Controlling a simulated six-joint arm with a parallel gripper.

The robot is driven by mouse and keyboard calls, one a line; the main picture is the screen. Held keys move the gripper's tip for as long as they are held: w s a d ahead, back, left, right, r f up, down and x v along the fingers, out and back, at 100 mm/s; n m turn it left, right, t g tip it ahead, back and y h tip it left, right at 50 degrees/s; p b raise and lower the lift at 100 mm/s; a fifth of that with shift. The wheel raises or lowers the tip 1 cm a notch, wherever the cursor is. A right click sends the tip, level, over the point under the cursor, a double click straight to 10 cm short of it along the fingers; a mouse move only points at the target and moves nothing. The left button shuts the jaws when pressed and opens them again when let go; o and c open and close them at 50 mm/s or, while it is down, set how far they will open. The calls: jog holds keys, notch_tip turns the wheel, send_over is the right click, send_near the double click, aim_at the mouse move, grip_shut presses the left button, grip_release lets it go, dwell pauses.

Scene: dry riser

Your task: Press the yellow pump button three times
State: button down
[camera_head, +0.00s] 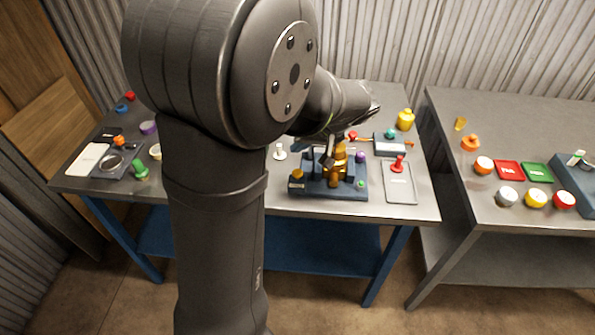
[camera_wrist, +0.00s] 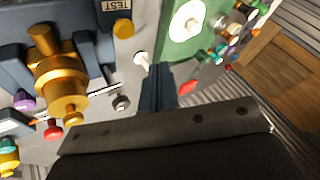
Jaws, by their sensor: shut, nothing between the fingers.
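A yellow round button (camera_head: 297,175) sits at the left end of a dark blue rig (camera_head: 325,190) on the near table. In the wrist view the yellow button (camera_wrist: 123,28) is beside a plate marked TEST (camera_wrist: 122,5). My gripper (camera_wrist: 157,72) is shut and empty, its fingertips apart from the button, below and right of it in that picture. In the head view my gripper (camera_head: 329,153) is over the rig's area, partly hidden by my arm. A brass valve body (camera_wrist: 56,75) stands on the rig, left of my fingers in the wrist view.
A white-topped pin (camera_head: 279,152) stands left of the rig and shows just beyond my fingertips in the wrist view (camera_wrist: 142,58). A grey tray (camera_head: 401,190) with a red stamp-like piece (camera_head: 398,164) lies right of the rig. A second table (camera_head: 500,225) holds several coloured caps.

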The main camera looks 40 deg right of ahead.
aim_at(294, 171)
jog(key=shift+f, duration=2.75)
jog(key=shift+f, duration=0.4)
jog(key=shift+f, duration=0.8)
dwell(0.5)
dwell(0.4)
jog(key=shift+r, duration=1.2)
jog(key=shift+r, duration=0.1)
jog(key=shift+r, duration=2.4)
